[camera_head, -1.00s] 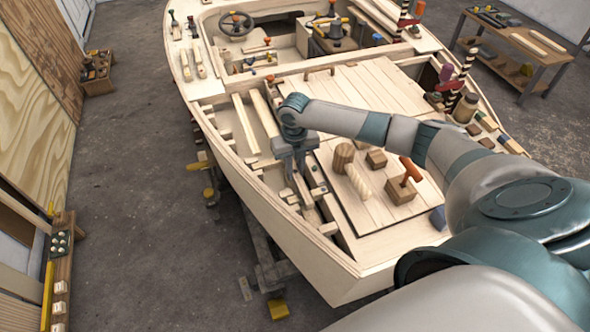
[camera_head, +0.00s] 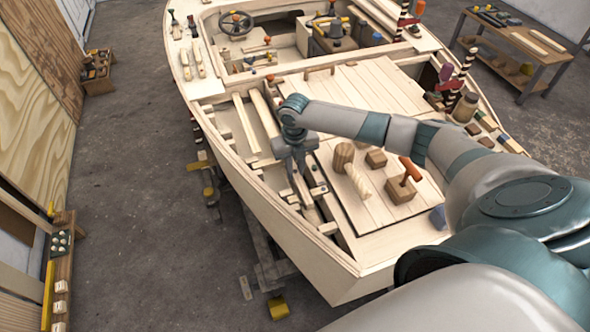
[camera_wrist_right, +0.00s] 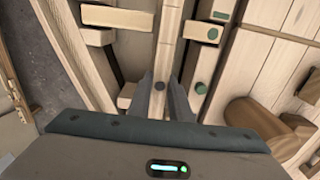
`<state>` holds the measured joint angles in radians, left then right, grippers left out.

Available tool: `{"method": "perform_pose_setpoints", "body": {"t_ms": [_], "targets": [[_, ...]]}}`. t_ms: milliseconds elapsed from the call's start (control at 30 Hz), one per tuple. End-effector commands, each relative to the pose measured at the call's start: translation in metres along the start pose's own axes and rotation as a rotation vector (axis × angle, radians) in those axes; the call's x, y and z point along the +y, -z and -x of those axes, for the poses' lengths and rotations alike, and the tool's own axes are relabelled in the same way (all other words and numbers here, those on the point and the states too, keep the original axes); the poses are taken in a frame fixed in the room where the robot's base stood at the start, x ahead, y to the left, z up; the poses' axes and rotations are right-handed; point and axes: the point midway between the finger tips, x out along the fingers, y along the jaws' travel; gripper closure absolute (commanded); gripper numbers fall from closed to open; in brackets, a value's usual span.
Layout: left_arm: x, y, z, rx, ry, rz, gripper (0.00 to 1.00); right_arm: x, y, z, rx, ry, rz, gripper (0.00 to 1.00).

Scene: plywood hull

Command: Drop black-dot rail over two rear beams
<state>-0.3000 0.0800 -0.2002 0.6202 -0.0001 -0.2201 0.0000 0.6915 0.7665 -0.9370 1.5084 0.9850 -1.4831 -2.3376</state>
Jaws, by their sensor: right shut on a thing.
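My right gripper (camera_head: 297,174) reaches down into the open left side of the hull. It is shut on a pale wooden rail (camera_wrist_right: 168,50), which runs lengthwise between its fingers (camera_wrist_right: 172,98) in the wrist view. Pale cross beams (camera_wrist_right: 98,16) lie to the left of the rail; the rail's lower end is hidden by the gripper. I cannot tell whether the rail touches the beams. My left gripper is not in view.
Long loose-looking strips (camera_head: 246,124) lie farther back in the hull. A workbench (camera_head: 520,45) stands at the far right.

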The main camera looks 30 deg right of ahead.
Motion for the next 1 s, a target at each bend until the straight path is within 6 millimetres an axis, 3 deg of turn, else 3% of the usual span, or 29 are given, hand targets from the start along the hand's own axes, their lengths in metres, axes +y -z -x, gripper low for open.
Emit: {"method": "perform_pose_setpoints", "body": {"t_ms": [1000], "targets": [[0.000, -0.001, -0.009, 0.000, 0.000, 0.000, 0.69, 0.000, 0.000, -0.017, 0.000, 0.000, 0.000, 1.00]]}}
